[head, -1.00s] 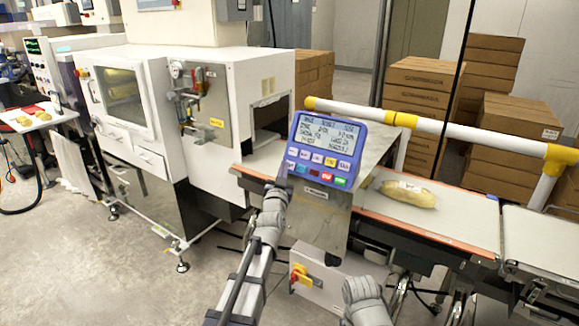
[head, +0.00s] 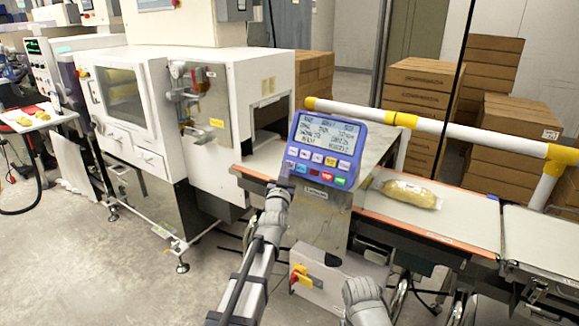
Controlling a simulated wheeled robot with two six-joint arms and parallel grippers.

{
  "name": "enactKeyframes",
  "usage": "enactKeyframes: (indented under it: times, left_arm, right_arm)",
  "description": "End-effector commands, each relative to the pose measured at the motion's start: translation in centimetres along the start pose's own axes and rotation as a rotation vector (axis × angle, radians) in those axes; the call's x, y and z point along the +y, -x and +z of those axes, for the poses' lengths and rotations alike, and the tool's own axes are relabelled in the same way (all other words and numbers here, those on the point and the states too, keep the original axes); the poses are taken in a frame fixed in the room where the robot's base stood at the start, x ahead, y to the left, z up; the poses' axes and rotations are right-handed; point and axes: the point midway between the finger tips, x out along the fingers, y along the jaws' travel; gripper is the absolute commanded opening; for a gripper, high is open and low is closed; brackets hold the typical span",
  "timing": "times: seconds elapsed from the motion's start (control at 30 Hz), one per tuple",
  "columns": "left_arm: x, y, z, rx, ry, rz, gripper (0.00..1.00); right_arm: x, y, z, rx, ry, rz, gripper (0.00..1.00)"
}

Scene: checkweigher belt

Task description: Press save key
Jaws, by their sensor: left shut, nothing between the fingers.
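A blue control panel (head: 325,149) with a lit text screen stands tilted at the centre of the head view. Below its screen are rows of small keys, among them a yellow key (head: 331,162), a red key (head: 327,177) and a green key (head: 341,182). The key labels are too small to read, so I cannot tell which is save. My left gripper (head: 287,180) is shut and empty, its tip at the panel's lower left corner; I cannot tell whether it touches. My right arm shows at the bottom, but its fingertips cannot be made out.
A conveyor belt (head: 460,215) runs right of the panel and carries a bagged yellowish product (head: 409,194). A white and yellow guard rail (head: 450,133) runs behind it. A box with a red and yellow switch (head: 301,277) sits below the panel. Cartons (head: 418,90) are stacked behind.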

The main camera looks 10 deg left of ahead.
Motion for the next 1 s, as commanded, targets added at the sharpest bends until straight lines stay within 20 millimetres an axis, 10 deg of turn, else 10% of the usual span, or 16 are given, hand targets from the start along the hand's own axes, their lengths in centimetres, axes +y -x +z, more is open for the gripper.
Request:
enactKeyframes:
  times: [1.0]
  left_arm:
    - [-0.5,0.7,-0.6,0.0,0.0,0.0,0.0]
  right_arm:
    - [0.1,0.5,0.0,0.0,0.0,0.0,0.91]
